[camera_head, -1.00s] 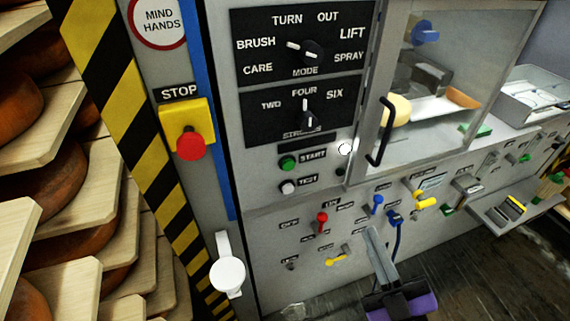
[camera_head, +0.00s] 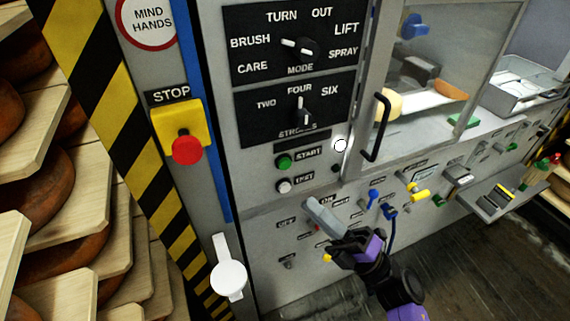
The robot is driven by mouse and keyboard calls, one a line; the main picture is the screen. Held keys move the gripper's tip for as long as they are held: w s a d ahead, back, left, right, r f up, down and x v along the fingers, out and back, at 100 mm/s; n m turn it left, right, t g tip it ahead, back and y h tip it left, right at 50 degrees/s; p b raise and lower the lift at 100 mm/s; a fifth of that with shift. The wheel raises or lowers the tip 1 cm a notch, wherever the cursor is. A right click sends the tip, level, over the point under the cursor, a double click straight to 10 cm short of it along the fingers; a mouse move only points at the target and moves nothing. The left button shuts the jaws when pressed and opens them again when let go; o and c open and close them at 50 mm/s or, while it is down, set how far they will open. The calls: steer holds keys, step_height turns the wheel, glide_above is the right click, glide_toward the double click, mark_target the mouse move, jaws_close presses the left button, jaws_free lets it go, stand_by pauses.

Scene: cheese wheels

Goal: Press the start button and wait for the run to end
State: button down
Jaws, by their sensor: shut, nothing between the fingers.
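The green start button (camera_head: 284,162) sits on the grey machine panel, left of its START label. A white button (camera_head: 284,186) with its own label is just below it. My gripper (camera_head: 314,204) is shut and empty, with its grey fingers pointing up and left toward the panel. The fingertips are below and to the right of the start button, apart from it in the picture. They hide part of the lower switches. A white round lamp (camera_head: 340,145) shows right of the START label. The mode knob (camera_head: 299,47) and strokes knob (camera_head: 303,112) are above.
A red stop button (camera_head: 187,149) on a yellow box is at the left. A glazed door with a black handle (camera_head: 377,127) is at the right. A white lever (camera_head: 228,278) sticks out at lower left. Shelves with cheese wheels (camera_head: 50,187) fill the left side.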

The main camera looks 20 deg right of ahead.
steer(key=b, duration=0.2)
glide_toward(285, 164)
steer(key=w+a+r, duration=0.2)
steer(key=a+r, duration=0.2)
steer(key=shift+w, duration=0.25)
stand_by(1.9)
steer(key=shift+w+b, duration=0.4)
